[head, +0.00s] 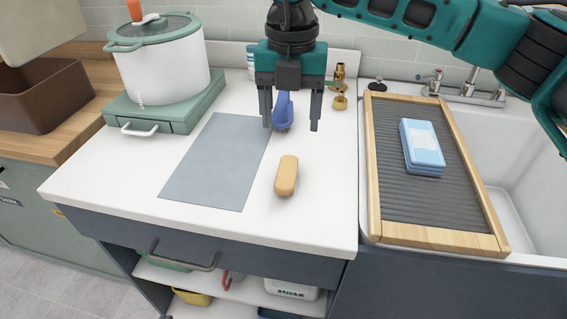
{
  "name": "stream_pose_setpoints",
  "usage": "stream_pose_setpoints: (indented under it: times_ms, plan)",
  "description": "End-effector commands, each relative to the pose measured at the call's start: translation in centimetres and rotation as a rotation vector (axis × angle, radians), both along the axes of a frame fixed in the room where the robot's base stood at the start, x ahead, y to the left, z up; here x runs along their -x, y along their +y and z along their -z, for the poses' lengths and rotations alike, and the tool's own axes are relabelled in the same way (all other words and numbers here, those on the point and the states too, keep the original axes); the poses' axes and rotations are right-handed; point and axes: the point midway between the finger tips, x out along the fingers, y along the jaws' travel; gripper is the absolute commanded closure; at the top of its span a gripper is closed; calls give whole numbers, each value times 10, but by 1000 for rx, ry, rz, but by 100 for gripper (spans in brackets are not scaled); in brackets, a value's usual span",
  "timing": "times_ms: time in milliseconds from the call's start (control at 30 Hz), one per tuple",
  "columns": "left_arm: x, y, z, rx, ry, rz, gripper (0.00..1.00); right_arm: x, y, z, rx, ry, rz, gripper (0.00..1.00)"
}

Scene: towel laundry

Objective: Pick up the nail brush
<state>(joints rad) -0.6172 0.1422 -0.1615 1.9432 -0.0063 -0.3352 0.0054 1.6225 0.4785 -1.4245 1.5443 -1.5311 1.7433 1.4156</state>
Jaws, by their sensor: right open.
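A small tan wooden block with rounded ends (286,176), which looks like the nail brush, lies on the white counter right of the grey mat. Its underside is hidden, so I cannot see bristles. My right gripper (291,120) points down above the counter, open, with its fingers apart and nothing held. In the picture it is above and behind the tan block. A blue brush-like item (282,110) shows between the fingers, apparently on the counter behind; its upper part is hidden by the gripper. My left gripper is not in view.
A grey mat (217,163) lies left of the block. A white pot (164,68) stands on a green stove (170,115) at the back left. Brass items (340,88) stand behind. Right, a wood-framed drainer (432,237) holds a blue-white packet (422,147) beside the sink.

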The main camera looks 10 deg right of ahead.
Motion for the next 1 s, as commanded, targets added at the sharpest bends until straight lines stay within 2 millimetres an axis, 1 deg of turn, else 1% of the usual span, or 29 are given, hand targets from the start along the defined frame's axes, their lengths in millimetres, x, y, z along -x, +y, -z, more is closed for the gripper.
stream_pose_setpoints:
  times_ms: [33,100,200,300,567,800,900,1000]
  plan:
    - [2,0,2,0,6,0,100,1,0,10,3,4,-1,32]
    - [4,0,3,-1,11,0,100,1,0,24,1,6,-2,32]
    - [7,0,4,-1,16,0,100,1,0,43,1,5,-2,32]
    - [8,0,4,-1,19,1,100,1,0,57,0,3,-2,32]
    - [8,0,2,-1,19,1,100,0,3,78,-2,2,-4,32]
    - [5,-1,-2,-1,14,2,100,-2,5,113,0,4,-3,32]
    - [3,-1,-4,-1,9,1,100,-2,5,119,-3,3,-3,32]
    - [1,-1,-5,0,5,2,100,-2,5,120,-3,2,-3,32]
